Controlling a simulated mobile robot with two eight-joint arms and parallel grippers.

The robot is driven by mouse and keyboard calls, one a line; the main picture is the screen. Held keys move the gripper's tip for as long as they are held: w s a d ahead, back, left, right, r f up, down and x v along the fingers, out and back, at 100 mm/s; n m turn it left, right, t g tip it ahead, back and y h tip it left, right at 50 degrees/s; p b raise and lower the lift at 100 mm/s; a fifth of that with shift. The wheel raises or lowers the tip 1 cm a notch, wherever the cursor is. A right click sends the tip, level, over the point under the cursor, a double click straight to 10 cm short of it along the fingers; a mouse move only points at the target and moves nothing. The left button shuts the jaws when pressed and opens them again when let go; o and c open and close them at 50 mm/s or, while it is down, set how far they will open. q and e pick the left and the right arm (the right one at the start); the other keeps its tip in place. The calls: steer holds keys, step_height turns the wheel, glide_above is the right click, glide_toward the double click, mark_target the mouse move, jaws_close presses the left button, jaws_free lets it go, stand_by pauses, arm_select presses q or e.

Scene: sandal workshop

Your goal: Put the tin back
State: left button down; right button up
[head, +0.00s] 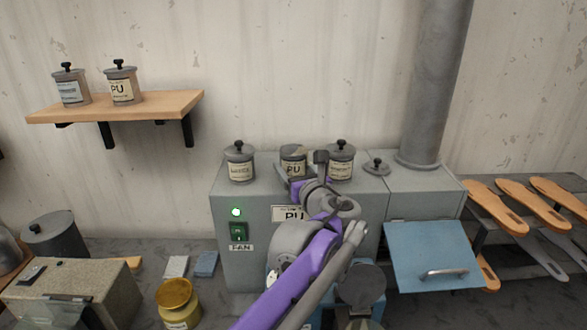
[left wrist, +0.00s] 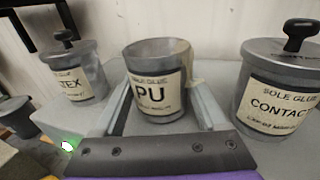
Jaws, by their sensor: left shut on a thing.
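The open grey PU tin (head: 293,159) is at the top of the grey cabinet (head: 255,268), between a latex tin (head: 240,163) and a contact tin (head: 341,161). My left gripper (head: 297,176) is shut on the PU tin. In the left wrist view the PU tin (left wrist: 158,82) is upright, lidless, with a pale glue run on its rim, between the two fingers. I cannot tell whether its base touches the cabinet. A loose knobbed lid (head: 376,167) lies on the cabinet top to the right. My right gripper is out of view.
A wall shelf (head: 150,104) at upper left holds two lidded tins, one labelled PU (head: 121,84). A PU label (head: 290,213) and a fan switch (head: 239,231) are on the cabinet front. A duct (head: 430,85) rises at right, near a blue flap (head: 432,256) and sandal soles (head: 497,207).

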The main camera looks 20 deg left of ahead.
arm_select(q)
steer(key=shift+f, duration=0.15)
jaws_free()
steer(key=shift+r, duration=0.2)
steer(key=v, duration=1.2)
steer(key=shift+p, duration=0.35)
steer(key=shift+f, duration=0.1)
